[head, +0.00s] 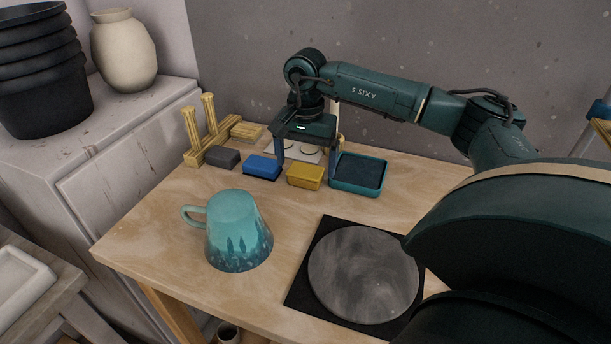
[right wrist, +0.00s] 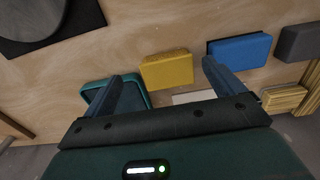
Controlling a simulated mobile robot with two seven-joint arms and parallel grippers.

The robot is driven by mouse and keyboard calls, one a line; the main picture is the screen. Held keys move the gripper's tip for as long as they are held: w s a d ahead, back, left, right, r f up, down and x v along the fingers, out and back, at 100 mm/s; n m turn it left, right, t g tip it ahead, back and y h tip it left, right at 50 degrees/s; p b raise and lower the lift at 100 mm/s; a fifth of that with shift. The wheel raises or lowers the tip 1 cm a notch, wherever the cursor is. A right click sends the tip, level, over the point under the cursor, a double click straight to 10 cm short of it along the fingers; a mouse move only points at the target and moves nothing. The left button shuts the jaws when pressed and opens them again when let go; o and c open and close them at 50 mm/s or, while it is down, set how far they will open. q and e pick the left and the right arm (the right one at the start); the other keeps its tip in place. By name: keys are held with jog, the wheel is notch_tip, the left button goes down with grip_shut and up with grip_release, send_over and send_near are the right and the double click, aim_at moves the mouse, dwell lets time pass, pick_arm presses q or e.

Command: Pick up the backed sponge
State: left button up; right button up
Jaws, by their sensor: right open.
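Three small blocks stand in a row at the back of the table: a grey one (head: 222,157), a blue one (head: 262,168) and a yellow one (head: 306,176). I cannot tell for sure which is the backed sponge. My right gripper (head: 307,162) is open and empty, pointing down behind the row. In the right wrist view the yellow block lies between the directions of its fingertips (right wrist: 171,72), apart from them.
A teal tray (head: 357,190) with a dark inside stands right of the yellow block, close to one finger. A pale plate (head: 305,157) lies behind the row, a wooden rack (head: 190,138) to the left. A teal mug (head: 237,235) and a grey disc (head: 363,275) stand nearer.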

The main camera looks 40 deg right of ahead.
aim_at(302, 175)
jog(key=f, duration=0.5)
jog(key=shift+w+a, duration=0.15)
jog(key=shift+w, duration=0.2)
jog(key=c, duration=1)
notch_tip(302, 175, up, 10)
jog(key=o, duration=0.4)
jog(key=c, duration=0.3)
